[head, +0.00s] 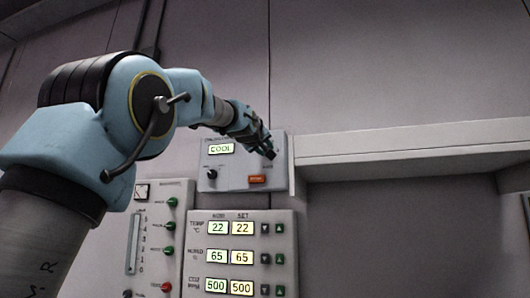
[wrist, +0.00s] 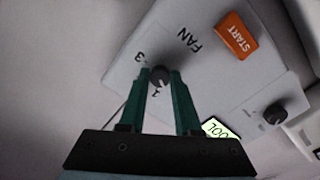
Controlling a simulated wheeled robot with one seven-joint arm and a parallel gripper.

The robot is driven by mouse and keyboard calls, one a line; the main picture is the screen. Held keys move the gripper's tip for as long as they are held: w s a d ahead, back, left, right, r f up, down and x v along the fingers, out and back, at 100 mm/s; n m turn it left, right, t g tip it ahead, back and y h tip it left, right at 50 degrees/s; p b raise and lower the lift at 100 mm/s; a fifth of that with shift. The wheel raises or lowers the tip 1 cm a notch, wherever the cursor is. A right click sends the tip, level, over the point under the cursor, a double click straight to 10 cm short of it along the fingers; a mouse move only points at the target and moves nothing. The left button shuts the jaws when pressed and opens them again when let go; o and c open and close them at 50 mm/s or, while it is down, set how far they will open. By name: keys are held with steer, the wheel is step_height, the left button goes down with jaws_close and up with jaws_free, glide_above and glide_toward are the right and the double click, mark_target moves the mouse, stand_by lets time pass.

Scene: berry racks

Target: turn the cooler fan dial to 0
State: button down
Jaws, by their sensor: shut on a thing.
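The cooler panel (head: 225,186) is a grey box on the wall with a lit display reading COOL (head: 221,149). The fan dial (wrist: 159,75) is a dark round knob beside the word FAN, with the marks 3 and 1 showing near it in the wrist view. My gripper (wrist: 160,78) has its two green fingers on either side of this knob, shut on it. In the head view my gripper (head: 269,152) is at the panel's upper right and hides the dial. I cannot tell which mark the dial's pointer is on.
An orange START button (wrist: 236,36) and a second black knob (wrist: 275,113) are on the same panel, clear of my fingers. Below it are a panel with temperature and other readouts (head: 240,242) and a panel with green knobs (head: 160,240). A pale ledge (head: 410,145) juts out at right.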

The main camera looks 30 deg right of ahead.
steer(key=n, duration=0.4)
steer(key=shift+n, duration=0.4)
stand_by(0.4)
steer(key=c, duration=0.6)
jaws_free()
steer(key=b+v, duration=0.6)
steer(key=v, duration=0.4)
steer(key=shift+s+a, duration=0.25)
steer(key=shift+s, duration=0.05)
